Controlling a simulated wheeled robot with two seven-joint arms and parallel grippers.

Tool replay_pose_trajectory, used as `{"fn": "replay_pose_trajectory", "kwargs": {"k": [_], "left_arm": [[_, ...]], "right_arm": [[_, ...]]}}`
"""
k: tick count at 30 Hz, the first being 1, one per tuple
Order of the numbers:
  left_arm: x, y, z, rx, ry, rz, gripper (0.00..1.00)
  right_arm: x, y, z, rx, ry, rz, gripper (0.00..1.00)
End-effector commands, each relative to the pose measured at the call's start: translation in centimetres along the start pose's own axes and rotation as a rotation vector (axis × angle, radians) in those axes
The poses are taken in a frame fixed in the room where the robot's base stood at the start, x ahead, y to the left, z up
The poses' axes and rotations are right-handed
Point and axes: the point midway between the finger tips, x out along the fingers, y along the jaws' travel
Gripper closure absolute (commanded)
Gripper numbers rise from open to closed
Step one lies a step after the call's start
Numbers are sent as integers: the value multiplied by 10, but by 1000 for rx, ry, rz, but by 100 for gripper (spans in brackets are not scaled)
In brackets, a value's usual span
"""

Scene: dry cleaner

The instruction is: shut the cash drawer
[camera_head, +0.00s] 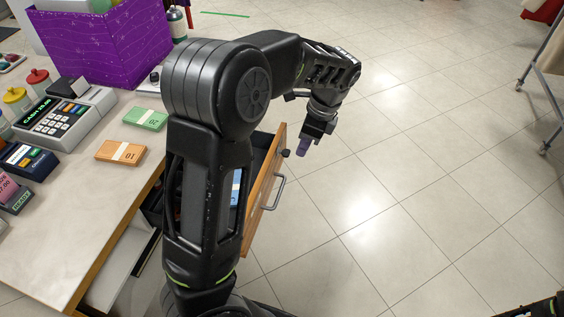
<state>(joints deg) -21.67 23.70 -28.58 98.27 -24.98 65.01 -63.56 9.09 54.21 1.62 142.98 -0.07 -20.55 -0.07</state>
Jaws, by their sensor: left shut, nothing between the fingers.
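The cash drawer (262,187) stands pulled out from under the counter, with a wooden front and a metal handle (273,192). Some blue notes show inside it; my left arm hides much of its inside. My left gripper (303,148) is shut and empty. In the picture it is just right of the far end of the drawer front, over the floor side. I cannot tell whether it touches the drawer. My right gripper is not clearly in view; only a dark piece shows at the bottom right corner.
The counter (75,215) holds a cash register (65,118), a card terminal (28,160), a green note bundle (146,118), an orange note bundle (121,152) and a purple box (105,40). A wheeled rack (540,80) stands at the right. The tiled floor between is clear.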

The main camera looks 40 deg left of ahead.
Motion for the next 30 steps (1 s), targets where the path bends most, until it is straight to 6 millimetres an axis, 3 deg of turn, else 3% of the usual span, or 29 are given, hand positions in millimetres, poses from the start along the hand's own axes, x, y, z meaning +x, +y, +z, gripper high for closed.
{"fn": "replay_pose_trajectory", "kwargs": {"k": [5, 10, 23, 30], "left_arm": [[5, 0, 0, -2, 0, 1, 100], [22, 0, 0, -3, -1, 2, 100], [105, 1, 0, -4, -1, 2, 100], [108, 0, 33, -5, 1, -1, 100]], "right_arm": [[0, 0, 0, 0, 0, 0, 64], [2, 1, 0, 0, 0, 0, 64], [7, 3, 0, -1, 0, 0, 64], [3, 1, 0, 0, 0, 0, 64]]}}
